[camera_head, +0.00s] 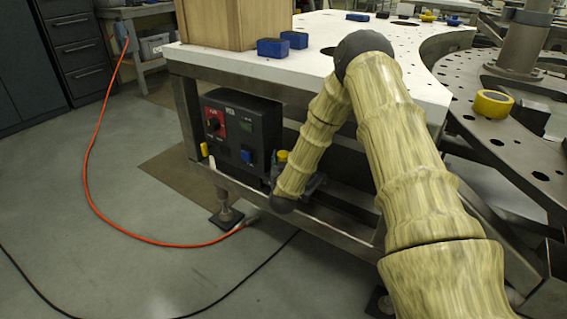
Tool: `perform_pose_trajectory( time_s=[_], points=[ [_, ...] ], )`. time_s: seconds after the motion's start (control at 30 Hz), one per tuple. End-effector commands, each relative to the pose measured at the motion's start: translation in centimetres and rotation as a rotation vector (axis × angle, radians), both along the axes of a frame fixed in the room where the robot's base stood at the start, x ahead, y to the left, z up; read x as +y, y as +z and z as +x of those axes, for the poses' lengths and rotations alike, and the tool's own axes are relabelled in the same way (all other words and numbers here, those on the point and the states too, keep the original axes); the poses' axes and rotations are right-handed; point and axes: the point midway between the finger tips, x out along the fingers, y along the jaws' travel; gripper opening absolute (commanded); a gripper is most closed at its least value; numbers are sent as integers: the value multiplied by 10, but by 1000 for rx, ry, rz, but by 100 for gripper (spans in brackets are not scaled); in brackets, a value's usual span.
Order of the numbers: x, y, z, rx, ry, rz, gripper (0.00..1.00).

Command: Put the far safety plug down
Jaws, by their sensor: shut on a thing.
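A black control box (240,132) with a red switch panel and a blue socket-like part stands on the lower shelf under the white table. My arm reaches over the table edge and bends down in front of this shelf. My gripper (277,166) is at the right side of the box, largely hidden behind my forearm. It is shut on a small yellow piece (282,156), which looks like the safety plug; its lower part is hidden. Another small yellow piece (204,150) stands upright at the box's left side, apart from my gripper.
The white table (225,59) carries a wooden crate (215,22) and two blue blocks (272,48) (294,39). A perforated metal ring table with a yellow roll (492,104) is at the right. An orange cable (90,160) crosses the open floor at left.

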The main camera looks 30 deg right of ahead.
Motion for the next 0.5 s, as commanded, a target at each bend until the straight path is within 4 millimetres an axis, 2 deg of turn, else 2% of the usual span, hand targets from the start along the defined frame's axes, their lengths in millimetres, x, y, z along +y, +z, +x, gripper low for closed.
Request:
perform_pose_trajectory(
  time_s=[0.4,0.43,0.5],
  points=[
    [0,-6,0,-1,0,-1,10],
    [0,-6,0,-1,-1,-1,47],
    [0,-6,0,-1,-1,-1,60]
  ],
)
